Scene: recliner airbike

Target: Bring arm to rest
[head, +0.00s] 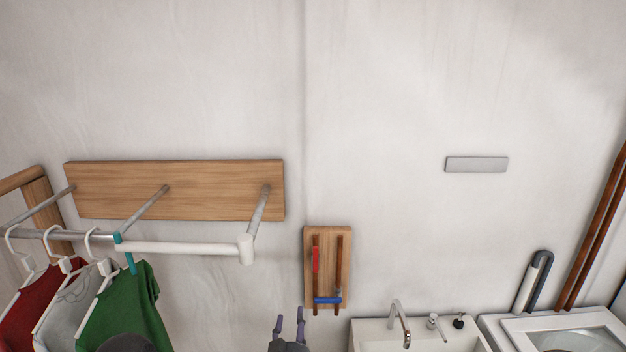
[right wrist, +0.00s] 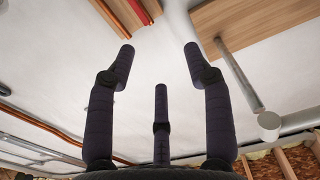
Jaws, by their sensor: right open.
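My right gripper (head: 289,322) shows at the bottom middle of the head view, its dark fingers pointing up and spread apart. In the right wrist view its fingers (right wrist: 160,58) are open with nothing between them. It appears below the small wooden wall board (head: 342,240) with the red and blue parts, with a gap in the picture. My left gripper is not in view. A dark grey rounded shape shows at the bottom left edge, and I cannot tell what it is.
At left a clothes rail (head: 180,248) on a wooden wall board (head: 180,185) holds red, grey and green shirts (head: 125,310) on white hangers. At lower right are a white sink (head: 375,325) with a tap and a white top-opening appliance (head: 520,322). The upper wall is bare except for a grey plate (head: 476,164).

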